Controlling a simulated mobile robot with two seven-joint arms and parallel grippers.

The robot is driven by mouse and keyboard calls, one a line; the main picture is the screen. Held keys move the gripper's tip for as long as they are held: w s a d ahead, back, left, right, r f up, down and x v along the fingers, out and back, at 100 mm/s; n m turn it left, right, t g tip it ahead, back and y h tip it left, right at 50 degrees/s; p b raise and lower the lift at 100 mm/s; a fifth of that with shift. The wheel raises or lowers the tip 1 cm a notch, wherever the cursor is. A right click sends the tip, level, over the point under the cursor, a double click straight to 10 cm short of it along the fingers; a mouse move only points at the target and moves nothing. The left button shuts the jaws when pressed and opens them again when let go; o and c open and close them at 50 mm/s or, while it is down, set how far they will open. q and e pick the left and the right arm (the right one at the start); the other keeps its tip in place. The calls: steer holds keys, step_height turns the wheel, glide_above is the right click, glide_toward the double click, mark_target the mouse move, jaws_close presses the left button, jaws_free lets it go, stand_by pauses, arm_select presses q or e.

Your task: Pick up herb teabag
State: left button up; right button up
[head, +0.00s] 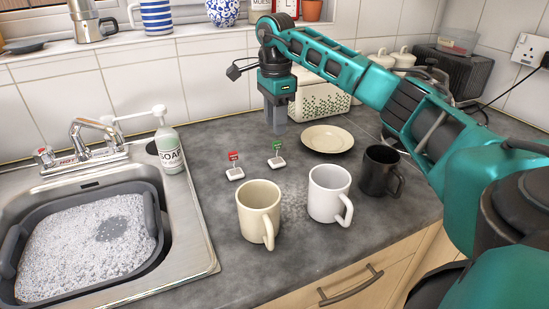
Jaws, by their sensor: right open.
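Two small teabags lie flat on the grey counter behind the mugs, each with a tag standing up from it. One teabag (276,161) has a green tag, and the other teabag (235,174) to its left has a red tag. The tag lettering is too small to read, so I cannot tell for sure which is herb. My right gripper (276,128) points down above the counter, behind the green-tagged teabag and apart from it. It is open and empty, its fingers nearly lined up in this view. My left gripper is out of view.
A cream mug (259,212), a white mug (328,195) and a black mug (380,171) stand in front. A cream plate (327,139) lies right of the gripper. A soap bottle (169,148) stands by the sink (199,243). A patterned cream box (318,101) is behind the gripper.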

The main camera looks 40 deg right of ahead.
mark_target(277, 149)
step_height(277, 149, down, 3)
steer(key=shift+f, duration=0.1)
steer(key=f, duration=0.5)
steer(key=shift+s+d+f, duration=0.1)
steer(key=shift+s+f, duration=0.05)
steer(key=shift+s, duration=0.1)
jaws_close()
